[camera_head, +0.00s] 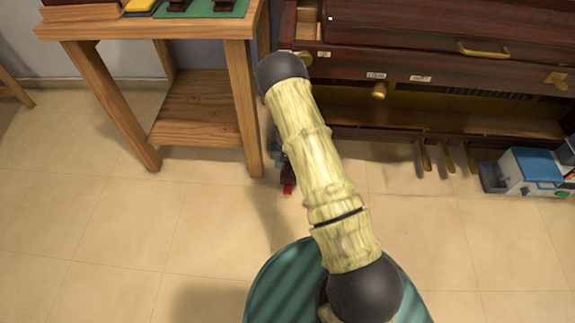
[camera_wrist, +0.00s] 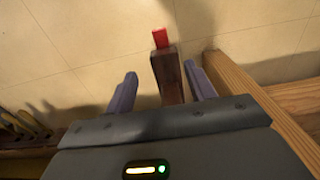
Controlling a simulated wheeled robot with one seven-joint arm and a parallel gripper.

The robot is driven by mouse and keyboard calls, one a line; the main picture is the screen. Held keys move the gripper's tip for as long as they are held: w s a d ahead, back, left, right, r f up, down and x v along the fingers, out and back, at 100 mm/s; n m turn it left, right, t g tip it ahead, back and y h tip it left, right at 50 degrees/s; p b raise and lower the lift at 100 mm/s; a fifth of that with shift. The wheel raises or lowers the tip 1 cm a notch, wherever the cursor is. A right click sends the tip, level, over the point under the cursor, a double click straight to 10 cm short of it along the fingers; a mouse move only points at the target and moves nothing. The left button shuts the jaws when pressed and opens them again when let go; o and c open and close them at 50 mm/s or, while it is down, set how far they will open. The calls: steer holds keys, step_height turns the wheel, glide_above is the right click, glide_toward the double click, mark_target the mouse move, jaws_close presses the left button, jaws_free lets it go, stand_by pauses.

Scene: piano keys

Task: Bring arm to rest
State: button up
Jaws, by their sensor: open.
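My arm reaches up and left across the head view, and my gripper (camera_head: 281,160) shows partly behind it, between the wooden table and the piano. In the wrist view, my gripper (camera_wrist: 161,70) has its two grey-purple fingers apart. A dark brown bar (camera_wrist: 167,75) with a red tip (camera_wrist: 160,38) stands between the fingers, with gaps on both sides. I cannot tell whether it is fixed to my gripper. The red tip also shows low beside the arm in the head view (camera_head: 288,189).
A wooden table (camera_head: 200,105) with a lower shelf stands at left. A dark piano (camera_head: 430,65) with brass pedals (camera_head: 447,158) is at right, near a blue-and-white box (camera_head: 535,168). The tiled floor (camera_head: 130,220) at front left is clear.

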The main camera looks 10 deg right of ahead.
stand_by(0.3)
steer(key=s+r+n+t+p, duration=0.1)
steer(key=s+r+p, duration=0.15)
steer(key=r, duration=0.95)
steer(key=s+r+p, duration=0.1)
steer(key=s+r, duration=0.3)
steer(key=r, duration=0.7)
steer(key=s+r+n+t+p, duration=0.1)
steer(key=s+r+n+p, duration=0.25)
steer(key=s+r, duration=1.25)
step_height(320, 180, up, 39)
steer(key=w+p, duration=0.1)
steer(key=p, duration=3.7)
steer(key=shift+a+f+m, duration=0.15)
steer(key=shift+f+m, duration=0.05)
steer(key=shift+m, duration=0.25)
steer(key=shift+w, duration=0.1)
steer(key=shift+c, duration=0.2)
